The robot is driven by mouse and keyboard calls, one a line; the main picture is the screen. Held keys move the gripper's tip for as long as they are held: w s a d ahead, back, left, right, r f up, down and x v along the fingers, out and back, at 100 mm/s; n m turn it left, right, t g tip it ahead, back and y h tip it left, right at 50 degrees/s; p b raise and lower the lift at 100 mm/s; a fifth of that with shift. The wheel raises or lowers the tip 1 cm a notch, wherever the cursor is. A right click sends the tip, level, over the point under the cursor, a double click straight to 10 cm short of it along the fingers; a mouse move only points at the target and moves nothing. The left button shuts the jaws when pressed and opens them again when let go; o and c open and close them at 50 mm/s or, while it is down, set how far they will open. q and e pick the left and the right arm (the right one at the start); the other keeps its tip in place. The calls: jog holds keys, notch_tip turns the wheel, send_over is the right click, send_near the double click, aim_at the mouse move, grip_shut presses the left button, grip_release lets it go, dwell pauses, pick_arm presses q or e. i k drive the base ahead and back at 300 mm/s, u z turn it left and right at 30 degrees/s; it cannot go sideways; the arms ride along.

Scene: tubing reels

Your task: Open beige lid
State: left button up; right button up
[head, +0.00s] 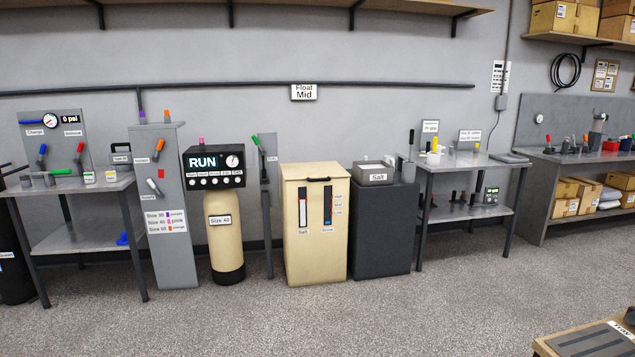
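The beige cabinet (316,252) stands on the floor against the wall, near the middle of the head view. Two upright gauges on the cabinet front carry labels, one reading "Salt". Neither of my grippers is in view.
A dark cabinet (382,232) with a grey "Salt" box (373,173) stands right of the beige one. A beige tank (224,235) with a "RUN" control head is to the left. Metal tables flank them. Open speckled floor (300,325) lies in front.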

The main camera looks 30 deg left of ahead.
aim_at(323, 172)
jog(key=u, duration=0.4)
jog(key=i, duration=0.7)
jog(key=u, duration=0.95)
jog(key=i, duration=2.95)
jog(key=z, duration=1.2)
jog(key=i, duration=1)
jog(key=z, duration=0.75)
